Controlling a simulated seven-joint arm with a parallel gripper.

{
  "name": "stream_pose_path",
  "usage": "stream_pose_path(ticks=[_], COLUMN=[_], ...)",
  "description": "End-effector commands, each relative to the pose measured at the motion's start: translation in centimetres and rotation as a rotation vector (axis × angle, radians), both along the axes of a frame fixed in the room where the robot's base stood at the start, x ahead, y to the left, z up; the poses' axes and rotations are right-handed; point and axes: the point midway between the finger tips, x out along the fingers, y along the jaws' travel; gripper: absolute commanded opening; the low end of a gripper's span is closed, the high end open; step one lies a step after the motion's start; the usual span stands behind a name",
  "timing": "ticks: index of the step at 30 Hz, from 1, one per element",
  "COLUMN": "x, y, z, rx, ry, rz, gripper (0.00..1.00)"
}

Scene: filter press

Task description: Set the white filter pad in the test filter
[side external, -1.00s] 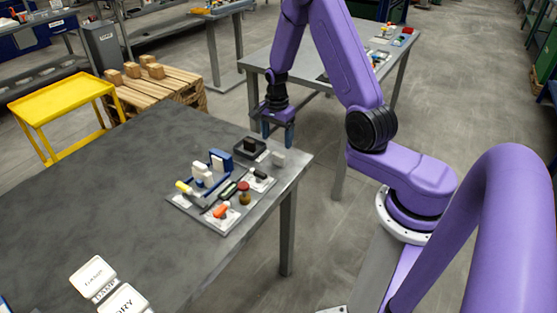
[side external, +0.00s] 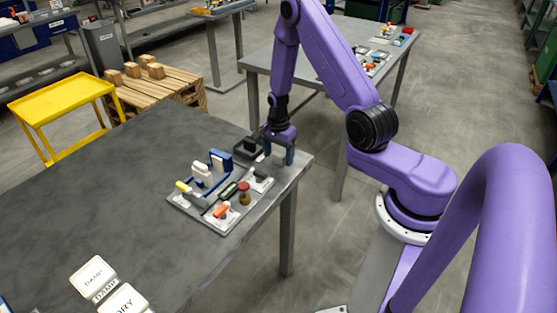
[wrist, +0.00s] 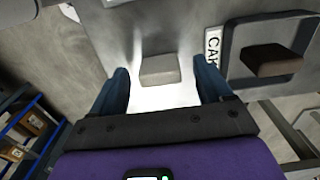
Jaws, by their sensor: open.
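A small pale block (wrist: 160,68), which looks like the white filter pad, sits near the edge of the grey table. In the wrist view it lies between and slightly beyond the fingertips of my gripper (wrist: 162,82), with a gap on each side. In the side view my gripper (side external: 279,158) is open and low over the table's far right corner, its fingers partly hiding the block. A blue and white assembly (side external: 205,170), possibly the test filter, stands on a grey board to the left; I cannot tell its parts clearly.
A dark tray (wrist: 232,62) with a dark block (wrist: 272,60) is close on the right in the wrist view, beside a label starting "CA". The grey board (side external: 185,205) holds several small tools and a red-capped jar (side external: 244,192).

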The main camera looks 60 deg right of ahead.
Motion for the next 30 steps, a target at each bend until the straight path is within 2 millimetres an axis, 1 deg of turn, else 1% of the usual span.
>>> stream_pose_path(ticks=[1, 2, 3, 5, 6, 7, 8, 9, 16, 20, 23, 28, 30], x=[0.0, 0.0, 0.0, 0.0, 0.0, 0.0, 0.0, 0.0, 0.0, 0.0, 0.1, 0.0, -1.0], y=[0.0, 0.0, 0.0, 0.0, 0.0, 0.0, 0.0, 0.0, 0.0, 0.0, 0.0, 0.0, 0.3], z=[0.0, 0.0, 0.0, 0.0, 0.0, 0.0, 0.0, 0.0, 0.1, 0.5, 1.2, 3.5, 4.5], rx=[0.0, 0.0, 0.0, 0.0, 0.0, 0.0, 0.0, 0.0, 0.0, -0.001, -0.001, -0.002, -0.001], ry=[0.0, 0.0, 0.0, 0.0, 0.0, 0.0, 0.0, 0.0, 0.0, -0.001, -0.002, -0.004, -0.002], rz=[0.0, 0.0, 0.0, 0.0, 0.0, 0.0, 0.0, 0.0, 0.0, 0.0, 0.0, 0.0, -0.001], gripper=[0.79, 0.69, 0.56, 0.36, 0.23, 0.19, 0.19, 0.14, 0.14, 0.14, 0.14, 0.14, 0.14])
